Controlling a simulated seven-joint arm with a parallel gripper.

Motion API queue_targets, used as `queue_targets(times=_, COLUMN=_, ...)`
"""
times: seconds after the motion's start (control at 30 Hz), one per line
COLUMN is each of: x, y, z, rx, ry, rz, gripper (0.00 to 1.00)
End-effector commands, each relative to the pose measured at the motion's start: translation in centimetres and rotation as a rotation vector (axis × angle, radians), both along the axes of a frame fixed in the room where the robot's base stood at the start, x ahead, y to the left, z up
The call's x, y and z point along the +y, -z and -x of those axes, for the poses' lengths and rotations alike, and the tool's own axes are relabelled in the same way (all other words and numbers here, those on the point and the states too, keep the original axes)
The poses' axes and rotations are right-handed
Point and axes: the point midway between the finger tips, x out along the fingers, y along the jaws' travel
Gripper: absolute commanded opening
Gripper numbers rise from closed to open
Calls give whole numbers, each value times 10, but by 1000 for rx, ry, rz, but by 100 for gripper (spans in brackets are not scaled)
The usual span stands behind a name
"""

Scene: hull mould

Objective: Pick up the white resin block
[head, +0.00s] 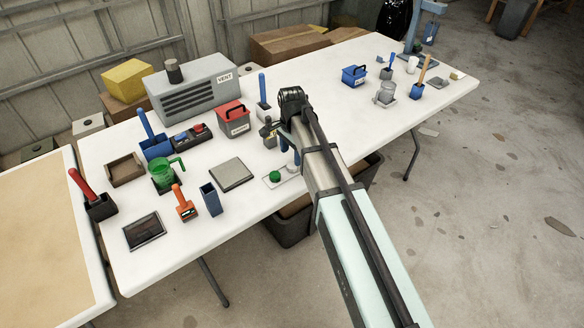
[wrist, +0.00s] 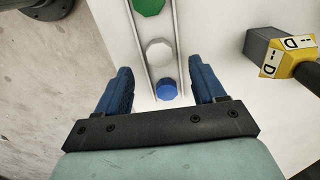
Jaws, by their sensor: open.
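The white resin block (wrist: 160,52) is a pale faceted piece in a narrow railed tray (wrist: 177,40), seen from above in the wrist view. It lies between a green block (wrist: 149,5) and a blue block (wrist: 166,90). My gripper (wrist: 160,68) is open, with one blue finger on each side of the tray and nothing held. I cannot tell its height above the blocks. In the head view the green block (head: 275,176) shows at the tray's left end; my gripper (head: 290,153) and arm cover much of the rest.
A grey and yellow tool marked D (wrist: 285,55) stands right of the tray in the wrist view. In the head view a grey square plate (head: 231,174) and a red box (head: 232,117) are nearby. The table's front edge is close to the tray.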

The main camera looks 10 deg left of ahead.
Motion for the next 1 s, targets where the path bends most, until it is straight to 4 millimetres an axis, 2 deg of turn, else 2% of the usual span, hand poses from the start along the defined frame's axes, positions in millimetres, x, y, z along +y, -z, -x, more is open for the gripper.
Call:
queue_targets(times=0.17, x=-2, y=12, z=-1, rx=0, ry=0, rz=0, gripper=69)
queue_targets(times=0.43, x=-4, y=45, z=-2, rx=1, ry=-1, rz=1, gripper=69)
queue_targets(times=0.73, x=-3, y=50, z=-2, rx=-2, ry=-1, rz=-1, gripper=69)
queue_targets(times=0.77, x=-3, y=50, z=-2, rx=-2, ry=-1, rz=-1, gripper=68)
queue_targets(times=1.0, x=-3, y=50, z=-2, rx=-1, ry=-1, rz=0, gripper=45)
